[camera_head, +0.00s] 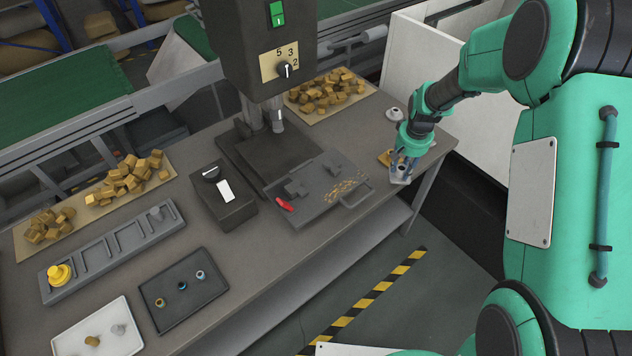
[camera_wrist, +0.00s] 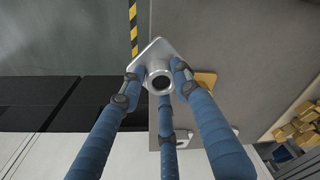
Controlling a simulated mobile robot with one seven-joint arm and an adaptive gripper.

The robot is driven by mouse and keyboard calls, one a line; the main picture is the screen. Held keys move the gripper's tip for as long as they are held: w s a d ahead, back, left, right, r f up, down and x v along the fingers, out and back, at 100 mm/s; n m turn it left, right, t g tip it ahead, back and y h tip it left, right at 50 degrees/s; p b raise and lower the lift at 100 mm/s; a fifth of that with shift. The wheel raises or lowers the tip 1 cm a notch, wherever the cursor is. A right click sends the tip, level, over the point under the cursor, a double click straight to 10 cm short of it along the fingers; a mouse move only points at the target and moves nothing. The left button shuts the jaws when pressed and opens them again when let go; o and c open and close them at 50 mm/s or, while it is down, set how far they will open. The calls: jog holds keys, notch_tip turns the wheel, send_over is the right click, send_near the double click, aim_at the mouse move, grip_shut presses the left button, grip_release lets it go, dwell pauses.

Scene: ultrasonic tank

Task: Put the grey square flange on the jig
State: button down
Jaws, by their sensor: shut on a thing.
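The grey square flange (camera_wrist: 150,55) has a square plate and a round hub with a dark bore. My gripper (camera_wrist: 158,82) is shut on it, its blue fingers around the hub, which faces the wrist camera. In the head view, my gripper (camera_head: 405,160) holds the flange (camera_head: 401,177) near the table's right front edge; I cannot tell whether it touches the table.
A yellow-brown plate (camera_head: 384,157) lies beside the gripper, and a pale round flange (camera_head: 393,114) lies behind it. A switch box (camera_head: 222,194), a slotted rack (camera_head: 110,252) and a dark tray (camera_head: 184,290) are to the left.

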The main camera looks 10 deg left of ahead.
jog(key=s+a+r+n+p, duration=0.1)
jog(key=s+a+r+n, duration=0.2)
jog(key=s+a, duration=0.4)
jog(key=s+a+r+n+p, duration=0.1)
jog(key=s+a+r+n, duration=0.2)
jog(key=s+a, duration=0.4)
jog(key=s+a+r+n+y+p, duration=0.1)
jog(key=s+a+r+n, duration=0.1)
jog(key=s+a, duration=0.5)
jog(key=shift+s+a+r+n+g, duration=0.35)
jog(key=shift+s+r, duration=0.3)
jog(key=shift+s, duration=0.55)
jog(key=shift+d, duration=0.1)
jog(key=b, duration=0.2)
send_over(315, 181)
jog(key=shift+s+d+f, duration=0.15)
jog(key=shift+d+f, duration=0.1)
jog(key=shift+f, duration=0.5)
jog(key=shift+f+b, duration=0.65)
jog(key=shift+f, duration=1.05)
jog(key=shift+f, duration=0.15)
